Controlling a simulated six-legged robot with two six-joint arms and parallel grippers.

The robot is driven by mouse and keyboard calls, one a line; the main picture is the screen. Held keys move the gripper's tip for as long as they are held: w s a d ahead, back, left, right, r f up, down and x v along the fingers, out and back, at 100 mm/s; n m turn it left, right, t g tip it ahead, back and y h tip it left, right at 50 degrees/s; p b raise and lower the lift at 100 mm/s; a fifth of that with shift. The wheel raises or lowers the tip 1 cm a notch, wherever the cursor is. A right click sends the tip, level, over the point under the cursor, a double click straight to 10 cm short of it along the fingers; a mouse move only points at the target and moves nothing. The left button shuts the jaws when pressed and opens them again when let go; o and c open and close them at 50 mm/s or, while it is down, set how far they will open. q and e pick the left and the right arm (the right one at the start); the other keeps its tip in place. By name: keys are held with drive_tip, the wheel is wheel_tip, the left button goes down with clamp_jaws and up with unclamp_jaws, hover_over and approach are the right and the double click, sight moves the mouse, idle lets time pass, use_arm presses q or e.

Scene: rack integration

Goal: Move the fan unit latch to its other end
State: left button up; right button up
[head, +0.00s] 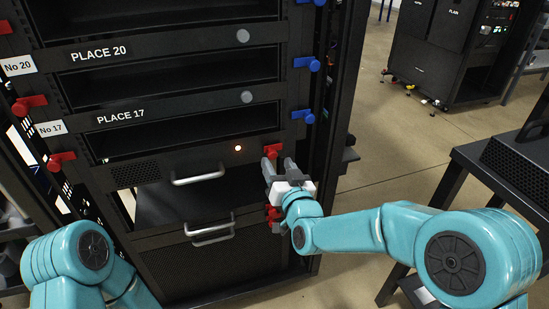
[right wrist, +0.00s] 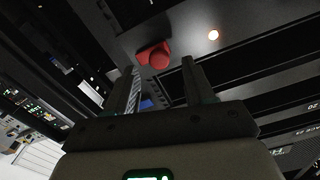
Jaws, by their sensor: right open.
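The fan unit latch appears to be the red knob (head: 271,151) on the rack's right post, just right of a small glowing light (head: 238,148). In the right wrist view the red latch (right wrist: 154,56) lies ahead, between the lines of the two fingers. My right gripper (head: 278,163) is open and empty at the latch, its fingertips close below it. Contact cannot be told. In the right wrist view the open fingers (right wrist: 161,80) point at the panel. My left arm shows at the lower left; its gripper is not in view.
Two silver handles (head: 198,178) (head: 210,232) stick out of the lower units left of my right gripper. Blue latches (head: 306,64) line the right post above, and red ones (head: 30,104) the left post. A black table (head: 470,165) stands at right. Open floor lies between.

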sight(273, 156)
drive_tip(key=shift+x, duration=1.8)
clamp_jaws()
drive_tip(key=shift+s+a+f+b, duration=0.1)
drive_tip(key=shift+s+a+b, duration=0.1)
drive_tip(key=shift+a+b, duration=0.25)
drive_tip(key=shift+s+a+f+b, duration=0.15)
drive_tip(key=shift+a+b, duration=0.1)
drive_tip(key=shift+a, duration=0.3)
drive_tip(key=shift+s+a+r, duration=0.1)
drive_tip(key=shift+a+r, duration=0.1)
drive_tip(key=shift+a, duration=0.1)
drive_tip(key=shift+d, duration=0.1)
unclamp_jaws()
